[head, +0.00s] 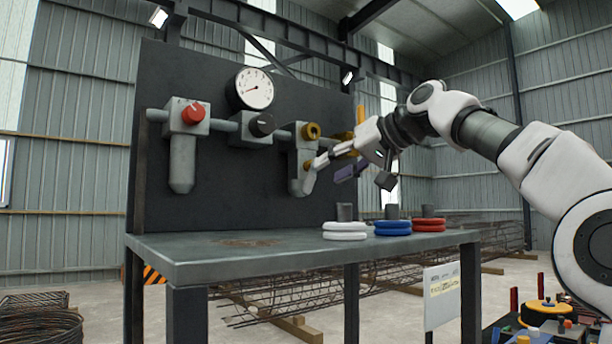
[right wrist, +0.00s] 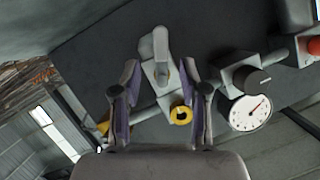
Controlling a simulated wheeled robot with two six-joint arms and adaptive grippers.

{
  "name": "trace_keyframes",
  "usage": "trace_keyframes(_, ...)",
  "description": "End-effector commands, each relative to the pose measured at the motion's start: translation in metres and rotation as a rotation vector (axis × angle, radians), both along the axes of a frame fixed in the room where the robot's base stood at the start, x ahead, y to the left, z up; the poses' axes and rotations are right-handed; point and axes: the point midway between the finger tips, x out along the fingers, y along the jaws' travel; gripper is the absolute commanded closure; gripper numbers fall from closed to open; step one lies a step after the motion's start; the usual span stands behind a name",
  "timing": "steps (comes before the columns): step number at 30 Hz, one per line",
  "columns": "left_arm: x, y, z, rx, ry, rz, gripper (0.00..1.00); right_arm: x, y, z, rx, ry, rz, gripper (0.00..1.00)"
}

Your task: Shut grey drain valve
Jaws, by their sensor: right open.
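The grey drain valve (right wrist: 160,75) is on the pipe on the dark panel, below the yellow knob (head: 311,131). In the right wrist view its pale grey handle (right wrist: 159,44) lies between my finger lines, beyond or level with the tips; the depth is unclear. In the head view the valve's lower grey part (head: 300,165) shows just left of my fingers, which partly cover it. My right gripper (head: 336,163) is open with purple pads, close to the valve, and holds nothing that I can see; it also shows in the right wrist view (right wrist: 159,72). My left gripper is out of view.
A red knob (head: 193,113), a black knob (head: 262,124) and a round gauge (head: 254,89) are left of the valve. Below, the steel bench (head: 230,262) carries white (head: 345,230), blue (head: 393,227) and red (head: 430,225) rings. The bench's left part is clear.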

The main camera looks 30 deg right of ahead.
Motion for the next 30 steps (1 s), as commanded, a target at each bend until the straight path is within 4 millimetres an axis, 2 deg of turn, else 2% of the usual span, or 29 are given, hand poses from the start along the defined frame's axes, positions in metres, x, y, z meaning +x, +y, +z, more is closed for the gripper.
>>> trace_keyframes(1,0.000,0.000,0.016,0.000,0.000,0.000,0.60,0.009,0.003,0.004,-0.001,0.006,0.003,0.56)
trace_keyframes(3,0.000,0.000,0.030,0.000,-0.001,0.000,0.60,0.022,0.006,0.001,0.000,0.007,0.003,0.56)
trace_keyframes(6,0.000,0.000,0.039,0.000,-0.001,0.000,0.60,0.038,0.010,-0.009,-0.001,0.005,0.001,0.56)
trace_keyframes(10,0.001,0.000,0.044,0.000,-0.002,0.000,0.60,0.049,0.013,-0.016,-0.002,0.003,0.001,0.56)
trace_keyframes(17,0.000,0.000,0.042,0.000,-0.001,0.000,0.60,0.051,0.013,-0.019,-0.001,0.000,0.000,0.56)
trace_keyframes(21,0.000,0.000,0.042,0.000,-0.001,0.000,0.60,0.051,0.013,-0.019,-0.001,0.000,0.000,1.00)
trace_keyframes(30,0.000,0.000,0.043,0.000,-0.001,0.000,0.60,0.051,0.013,-0.019,0.006,0.002,0.000,1.00)
